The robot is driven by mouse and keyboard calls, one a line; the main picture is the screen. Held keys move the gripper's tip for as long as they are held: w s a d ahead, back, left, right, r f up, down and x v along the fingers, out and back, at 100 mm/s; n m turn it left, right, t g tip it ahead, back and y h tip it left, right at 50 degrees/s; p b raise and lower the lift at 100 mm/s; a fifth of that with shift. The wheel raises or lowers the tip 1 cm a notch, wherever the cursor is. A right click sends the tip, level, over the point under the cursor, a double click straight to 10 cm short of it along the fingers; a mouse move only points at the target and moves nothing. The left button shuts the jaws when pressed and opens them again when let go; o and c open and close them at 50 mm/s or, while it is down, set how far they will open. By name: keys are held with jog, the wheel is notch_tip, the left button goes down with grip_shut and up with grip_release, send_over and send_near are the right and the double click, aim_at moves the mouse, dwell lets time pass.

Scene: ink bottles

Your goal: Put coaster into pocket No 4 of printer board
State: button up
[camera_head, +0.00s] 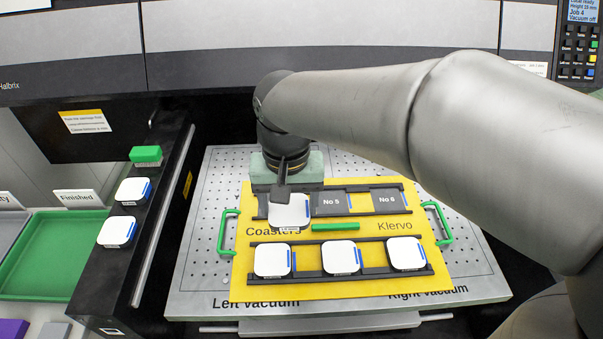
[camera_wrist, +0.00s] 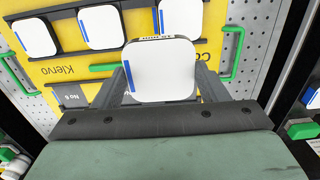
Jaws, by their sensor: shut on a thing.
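A white coaster (camera_head: 289,212) with a blue edge strip is held in my gripper (camera_head: 285,196) over the left end of the board's back row. It also shows in the wrist view (camera_wrist: 160,70) between the two fingers. The yellow printer board (camera_head: 240,275) lies on the perforated bed. Its back row shows empty pockets marked No 5 (camera_head: 331,202) and No 6 (camera_head: 387,200). The left back pocket is mostly hidden by the coaster and gripper; its label cannot be read. The front row holds three white coasters (camera_head: 272,260), (camera_head: 341,257), (camera_head: 406,253). I cannot tell whether the held coaster touches the board.
Two white coasters (camera_head: 132,190), (camera_head: 118,231) and a green block (camera_head: 146,154) lie on the dark ledge at left. A green tray (camera_head: 50,258) labelled Finished stands further left. Green handles (camera_head: 229,232), (camera_head: 437,222) flank the board, and a green bar (camera_head: 336,227) lies between its rows.

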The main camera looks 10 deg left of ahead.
jog(key=w+a+f, duration=0.2)
jog(key=w+f, duration=0.1)
jog(key=w+a+f+p, duration=0.1)
jog(key=w+f, duration=0.1)
jog(key=w, duration=0.2)
jog(key=w+a+f+p, duration=0.1)
jog(key=w+a+f, duration=0.1)
jog(key=w+f, duration=0.1)
jog(key=shift+w+a+f, duration=0.3)
jog(key=shift+w, duration=0.35)
jog(key=shift+w+a+f, duration=0.15)
jog(key=shift+w+f, duration=0.15)
jog(key=shift+f, duration=0.15)
jog(key=shift+w+f+p, duration=0.1)
jog(key=shift+f+p, duration=0.2)
jog(key=shift+f, duration=1.35)
jog(key=shift+f, duration=0.15)
jog(key=o, duration=1.1)
